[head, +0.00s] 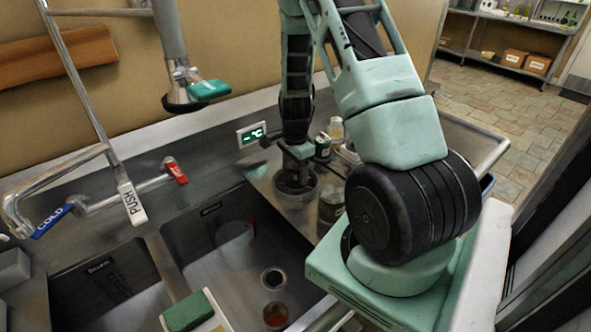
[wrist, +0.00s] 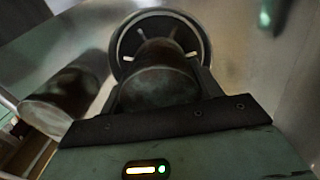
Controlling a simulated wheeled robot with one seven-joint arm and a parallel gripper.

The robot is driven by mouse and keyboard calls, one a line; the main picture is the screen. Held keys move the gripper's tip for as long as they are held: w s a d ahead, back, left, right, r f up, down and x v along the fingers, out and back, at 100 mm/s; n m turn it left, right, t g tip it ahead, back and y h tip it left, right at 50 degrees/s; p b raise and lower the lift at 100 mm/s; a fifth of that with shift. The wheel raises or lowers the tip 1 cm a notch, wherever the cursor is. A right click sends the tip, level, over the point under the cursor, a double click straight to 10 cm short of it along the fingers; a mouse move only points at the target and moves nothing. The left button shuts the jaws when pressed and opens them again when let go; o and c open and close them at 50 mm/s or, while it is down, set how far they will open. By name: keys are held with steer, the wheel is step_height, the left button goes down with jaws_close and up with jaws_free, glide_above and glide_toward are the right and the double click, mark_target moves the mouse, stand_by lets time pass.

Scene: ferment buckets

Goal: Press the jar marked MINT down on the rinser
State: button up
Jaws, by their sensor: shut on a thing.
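My gripper (head: 297,154) is low over the round rinser (head: 312,203) on the steel counter right of the sinks. In the wrist view my gripper (wrist: 158,98) is shut on a dark, cylindrical jar (wrist: 158,84), seen end-on. No MINT marking can be read on it. The rinser's ring and pale spokes (wrist: 199,27) show around the jar's far side in the wrist view. The jar overlaps the rinser's middle; I cannot tell whether it touches or is pressed down. In the head view the jar is mostly hidden by the gripper and shadow.
Other jars stand close to the right of the rinser, including a dark-green one (head: 322,147) and a clear one (head: 330,205). Another jar (wrist: 62,100) is at left in the wrist view. A sink with a sponge (head: 188,311) and taps lies left. A spray head (head: 203,91) hangs above.

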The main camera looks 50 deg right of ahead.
stand_by(0.3)
steer(key=shift+r+p, duration=3.2)
steer(key=shift+r, duration=0.9)
